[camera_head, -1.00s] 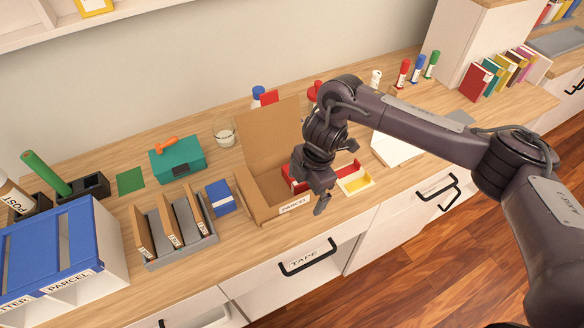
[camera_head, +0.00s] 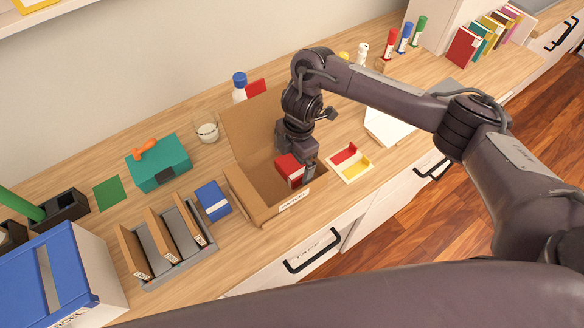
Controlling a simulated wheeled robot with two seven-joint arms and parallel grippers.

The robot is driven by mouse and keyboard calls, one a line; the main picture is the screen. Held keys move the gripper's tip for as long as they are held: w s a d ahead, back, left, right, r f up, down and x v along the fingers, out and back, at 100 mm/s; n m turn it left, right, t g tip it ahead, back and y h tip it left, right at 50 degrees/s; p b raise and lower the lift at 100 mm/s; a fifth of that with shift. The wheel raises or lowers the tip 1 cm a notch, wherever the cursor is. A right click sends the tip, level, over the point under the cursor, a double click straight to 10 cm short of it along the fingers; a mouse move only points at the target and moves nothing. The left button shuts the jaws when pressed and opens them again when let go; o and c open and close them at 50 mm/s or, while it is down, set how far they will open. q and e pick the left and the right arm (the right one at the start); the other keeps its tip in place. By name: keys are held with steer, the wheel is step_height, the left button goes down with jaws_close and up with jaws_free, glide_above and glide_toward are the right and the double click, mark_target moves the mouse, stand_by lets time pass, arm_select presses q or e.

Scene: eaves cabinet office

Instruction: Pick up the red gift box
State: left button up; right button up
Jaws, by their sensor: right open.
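The red gift box (camera_head: 289,170) is inside the open cardboard parcel box (camera_head: 240,186), towards its right end. My right gripper (camera_head: 309,174) points down at the right side of the red box, very close to it. The gripper is open; part of the red box is hidden behind it, and I cannot tell whether the fingers touch or straddle it. My left gripper is not in view.
A white tray (camera_head: 368,175) with red and yellow pieces lies right of the parcel box. A blue box (camera_head: 213,200), file holders (camera_head: 196,246) and a teal case (camera_head: 159,165) stand left. A glass (camera_head: 208,133) stands behind. The parcel box's raised flap (camera_head: 245,125) is near my arm.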

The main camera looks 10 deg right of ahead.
mark_target(293, 165)
step_height(293, 165, down, 2)
steer(key=shift+f+p, duration=0.15)
steer(key=shift+p, duration=0.15)
steer(key=shift+f, duration=0.4)
steer(key=c, duration=1)
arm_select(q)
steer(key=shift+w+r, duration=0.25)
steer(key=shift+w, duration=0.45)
arm_select(e)
steer(key=shift+c, duration=0.4)
steer(key=shift+r, duration=0.15)
